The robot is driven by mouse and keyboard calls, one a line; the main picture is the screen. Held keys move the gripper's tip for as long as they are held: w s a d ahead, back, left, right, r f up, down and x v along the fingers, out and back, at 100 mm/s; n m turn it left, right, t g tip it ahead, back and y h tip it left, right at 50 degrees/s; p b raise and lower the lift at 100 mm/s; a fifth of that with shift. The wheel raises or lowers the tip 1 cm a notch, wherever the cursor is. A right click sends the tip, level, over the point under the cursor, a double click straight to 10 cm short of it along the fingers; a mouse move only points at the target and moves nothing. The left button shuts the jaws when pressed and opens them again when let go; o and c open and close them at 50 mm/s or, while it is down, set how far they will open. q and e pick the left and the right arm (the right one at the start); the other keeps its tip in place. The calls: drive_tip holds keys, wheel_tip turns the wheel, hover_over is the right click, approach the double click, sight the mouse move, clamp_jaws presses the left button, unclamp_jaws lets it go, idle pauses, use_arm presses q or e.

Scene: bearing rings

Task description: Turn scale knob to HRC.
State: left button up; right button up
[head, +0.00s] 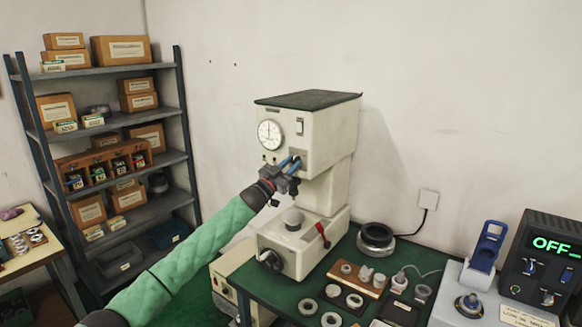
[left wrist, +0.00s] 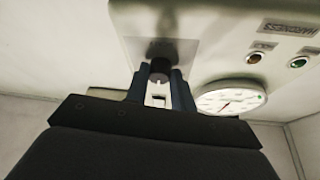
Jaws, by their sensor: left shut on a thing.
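The hardness tester (head: 325,140) is a cream machine with a dark top, standing on the green bench. Its round dial gauge (head: 270,134) is on the front, and the gauge (left wrist: 230,99) also shows in the left wrist view. My left gripper (head: 289,163) is at the front panel below the gauge. In the left wrist view its blue fingers (left wrist: 160,92) are shut on a small dark knob (left wrist: 159,68) on a light plate. The fingers hide part of the knob, and I cannot read which scale it points to. My right gripper is not in view.
The bench holds several rings (head: 332,290), a wooden block with parts (head: 356,280) and a dark round ring (head: 375,238). A control box reading OFF (head: 545,262) stands at right. A red lever (head: 322,235) is on the tester's base. Shelves (head: 110,140) stand at left.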

use_arm(q)
drive_tip(key=m+g+b, duration=0.1)
drive_tip(key=m, duration=0.2)
drive_tip(key=m+g+h+b, duration=0.1)
drive_tip(key=m+g, duration=0.1)
drive_tip(key=m, duration=0.1)
drive_tip(key=shift+w+a+r+m, duration=0.1)
drive_tip(key=shift+w+a+m, duration=0.1)
drive_tip(key=shift+m, duration=0.1)
drive_tip(key=shift+m+g, duration=0.3)
drive_tip(key=shift+m, duration=0.2)
drive_tip(key=shift+r+m+g, duration=0.1)
drive_tip(key=shift+m+g, duration=0.3)
drive_tip(key=shift+m, duration=0.7)
drive_tip(key=shift+m+g+p, duration=0.3)
drive_tip(key=shift+m+g, duration=0.2)
drive_tip(key=shift+m, duration=0.6)
drive_tip(key=shift+m+g, duration=0.3)
drive_tip(key=shift+m, duration=0.2)
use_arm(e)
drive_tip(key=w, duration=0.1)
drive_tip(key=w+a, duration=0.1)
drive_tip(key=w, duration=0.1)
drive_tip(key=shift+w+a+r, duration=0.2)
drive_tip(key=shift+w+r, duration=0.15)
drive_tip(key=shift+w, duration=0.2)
